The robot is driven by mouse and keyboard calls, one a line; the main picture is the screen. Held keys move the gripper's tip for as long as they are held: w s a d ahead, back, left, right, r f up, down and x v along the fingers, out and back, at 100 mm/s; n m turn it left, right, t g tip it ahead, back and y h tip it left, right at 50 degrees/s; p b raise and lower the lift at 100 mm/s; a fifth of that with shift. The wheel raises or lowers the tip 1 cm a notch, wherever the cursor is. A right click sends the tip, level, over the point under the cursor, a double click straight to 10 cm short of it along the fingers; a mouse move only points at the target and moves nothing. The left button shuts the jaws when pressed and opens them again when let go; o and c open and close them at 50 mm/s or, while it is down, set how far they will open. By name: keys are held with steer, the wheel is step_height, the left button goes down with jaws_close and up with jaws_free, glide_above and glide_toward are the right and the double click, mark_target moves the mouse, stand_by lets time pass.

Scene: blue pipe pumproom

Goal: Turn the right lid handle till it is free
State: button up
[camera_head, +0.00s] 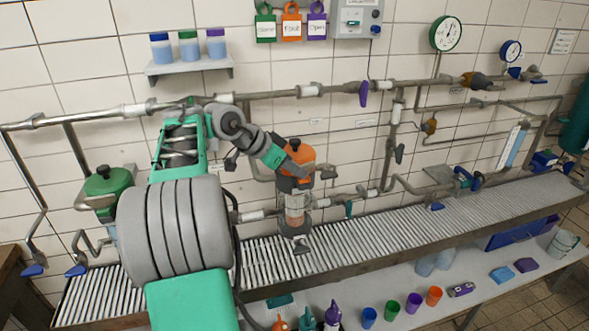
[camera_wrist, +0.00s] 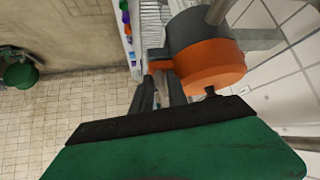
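The right vessel has an orange lid (camera_head: 301,155) with a small dark knob on top, in the middle of the head view. In the wrist view the orange lid (camera_wrist: 212,66) is close, with a grey body against it. A short orange handle (camera_wrist: 159,66) sticks out from its left side. My gripper (camera_wrist: 158,82) has its dark fingers at this handle, with a narrow gap between them. Whether they press on it I cannot tell. In the head view my gripper (camera_head: 304,176) is in front of the vessel, and the handle is hidden there.
A second vessel with a green lid (camera_head: 108,181) stands at the left. Pipes run along the tiled wall behind, with a purple valve handle (camera_head: 363,93) at right. A roller conveyor (camera_head: 400,235) runs below. Cups and other items stand on the front bench (camera_head: 470,312).

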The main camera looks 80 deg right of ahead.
jaws_close()
steer(key=shift+f+b, duration=0.15)
steer(key=shift+b, duration=0.35)
